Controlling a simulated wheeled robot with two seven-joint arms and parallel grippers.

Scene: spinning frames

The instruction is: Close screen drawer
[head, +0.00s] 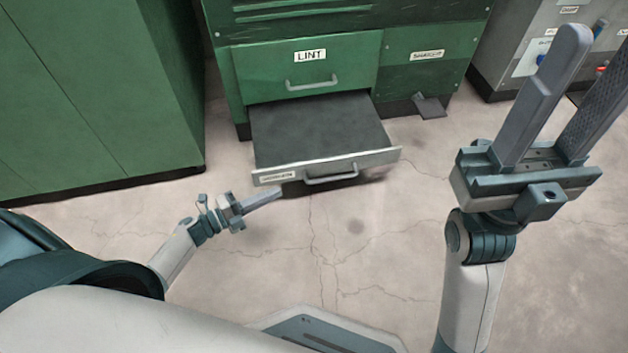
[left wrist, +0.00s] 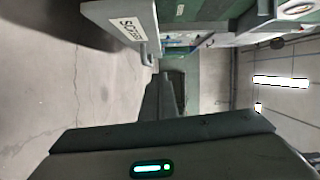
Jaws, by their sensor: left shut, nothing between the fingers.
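The screen drawer (head: 322,128) is pulled out from the bottom of the green machine (head: 400,40), below the drawer labelled LINT. Its light front panel carries a small label and a grey bar handle (head: 331,176). My left gripper (head: 278,192) is shut and empty, just in front of the left end of the drawer front. I cannot tell whether it touches the panel. In the left wrist view the drawer front with its label (left wrist: 130,25) shows at the top left. My right gripper (head: 575,95) is open and empty, raised at the right.
The LINT drawer (head: 308,68) above is shut. A green cabinet (head: 90,90) stands at the left. A grey control unit (head: 530,50) stands at the back right. A small dark pedal (head: 430,106) lies by the machine's base. The cracked floor before the drawer is clear.

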